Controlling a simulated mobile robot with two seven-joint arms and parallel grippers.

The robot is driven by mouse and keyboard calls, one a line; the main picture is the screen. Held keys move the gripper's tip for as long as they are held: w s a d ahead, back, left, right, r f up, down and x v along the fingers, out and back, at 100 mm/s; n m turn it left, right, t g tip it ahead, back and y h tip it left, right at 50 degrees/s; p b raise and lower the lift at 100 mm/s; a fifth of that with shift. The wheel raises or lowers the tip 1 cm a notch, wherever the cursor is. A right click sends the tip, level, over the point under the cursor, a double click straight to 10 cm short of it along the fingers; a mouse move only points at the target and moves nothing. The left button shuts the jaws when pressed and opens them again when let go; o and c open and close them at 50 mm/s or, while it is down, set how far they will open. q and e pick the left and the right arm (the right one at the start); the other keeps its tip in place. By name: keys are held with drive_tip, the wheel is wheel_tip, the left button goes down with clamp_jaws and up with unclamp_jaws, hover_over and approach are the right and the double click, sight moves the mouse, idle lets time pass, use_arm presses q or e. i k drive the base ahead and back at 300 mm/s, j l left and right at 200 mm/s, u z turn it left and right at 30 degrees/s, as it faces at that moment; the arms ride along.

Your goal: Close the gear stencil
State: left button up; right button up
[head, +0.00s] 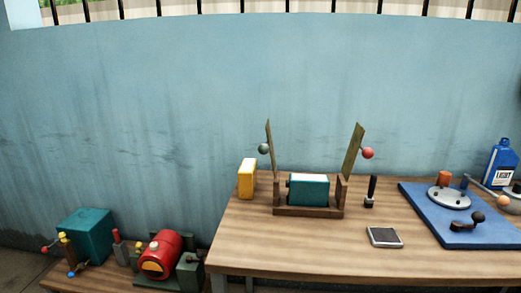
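What looks like the stencil is a wooden frame (308,212) on the table, with two flat leaves standing up and tilted outward. The left leaf (270,146) carries a dark green ball knob (263,148). The right leaf (353,148) carries a red ball knob (368,153). A teal block (309,190) with a pale top sits in the frame between them. No gear marking is visible at this size. Neither of my grippers shows in the head view.
A yellow block (246,182) stands left of the frame; a black-handled stamp (370,192) and a grey pad (384,237) are right of it. A blue board (470,237) with a grey disc and a blue bottle (500,162) are farther right. The table front (290,255) is clear.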

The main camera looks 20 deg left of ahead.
sight(264, 149)
drive_tip(key=j, duration=0.45)
drive_tip(key=k+j+z, duration=0.15)
drive_tip(key=j, duration=0.25)
drive_tip(key=i+j, duration=0.1)
drive_tip(key=j, duration=0.25)
drive_tip(key=i+j, duration=0.1)
drive_tip(key=j, duration=0.2)
drive_tip(key=i, duration=0.4)
drive_tip(key=j+u, duration=0.1)
drive_tip(key=j, duration=0.45)
drive_tip(key=i+j+u, duration=0.1)
drive_tip(key=j, duration=0.45)
drive_tip(key=i+j+u, duration=0.1)
drive_tip(key=j, duration=0.45)
drive_tip(key=i+l, duration=0.15)
drive_tip(key=l, duration=0.15)
drive_tip(key=i+l, duration=0.15)
drive_tip(key=l, duration=0.1)
